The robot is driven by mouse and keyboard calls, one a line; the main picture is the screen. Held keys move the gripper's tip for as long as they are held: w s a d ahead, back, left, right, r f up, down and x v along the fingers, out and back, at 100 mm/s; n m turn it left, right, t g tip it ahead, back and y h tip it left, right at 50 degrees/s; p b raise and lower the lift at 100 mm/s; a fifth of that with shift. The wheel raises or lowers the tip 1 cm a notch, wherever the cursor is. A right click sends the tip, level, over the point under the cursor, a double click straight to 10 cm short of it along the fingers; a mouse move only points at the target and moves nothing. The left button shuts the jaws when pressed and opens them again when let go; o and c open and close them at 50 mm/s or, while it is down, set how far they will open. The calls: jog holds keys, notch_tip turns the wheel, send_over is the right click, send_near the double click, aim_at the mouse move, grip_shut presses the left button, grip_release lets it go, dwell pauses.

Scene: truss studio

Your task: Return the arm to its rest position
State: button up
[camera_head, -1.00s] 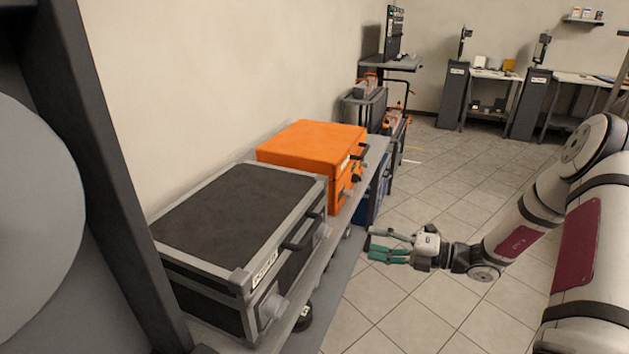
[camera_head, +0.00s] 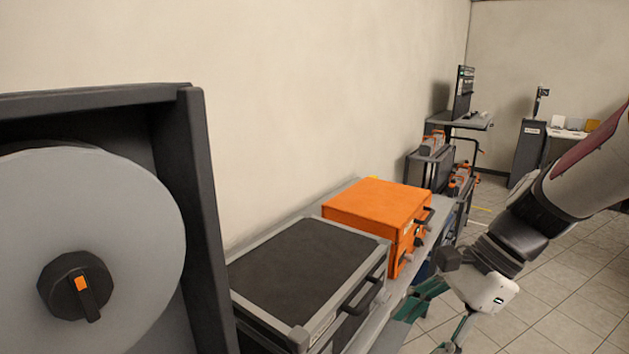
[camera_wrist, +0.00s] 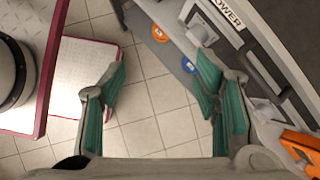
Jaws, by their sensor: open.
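My gripper (camera_head: 436,318) has green-padded fingers and hangs at the lower right of the head view, in front of the bench with the cases. Its lower part is cut off by the frame edge. In the wrist view my gripper (camera_wrist: 163,100) shows both fingers spread wide, with only floor tiles between them. It holds nothing. My arm comes in from the right edge of the head view, bent down toward the gripper. The right finger appears close to the bench side in the wrist view, but I cannot tell the exact gap.
A black case (camera_head: 300,268) and an orange case (camera_head: 378,210) sit on the grey bench. A dark frame with a grey disc (camera_head: 80,240) stands at the left. A trolley (camera_head: 465,125) stands farther back. Tiled floor (camera_head: 560,290) lies open at the right.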

jog(key=s+d+r+n+t+h+p, duration=0.1)
jog(key=s+r+n+t+h, duration=0.1)
jog(key=s+n, duration=0.5)
jog(key=s+d+r+n+t+h+p, duration=0.1)
jog(key=s+d+r+n+t+h, duration=0.1)
jog(key=s+r+n+h, duration=0.2)
jog(key=shift+s+d+r+n+h, duration=0.3)
jog(key=shift+s+r+n, duration=1.35)
jog(key=shift+n, duration=0.65)
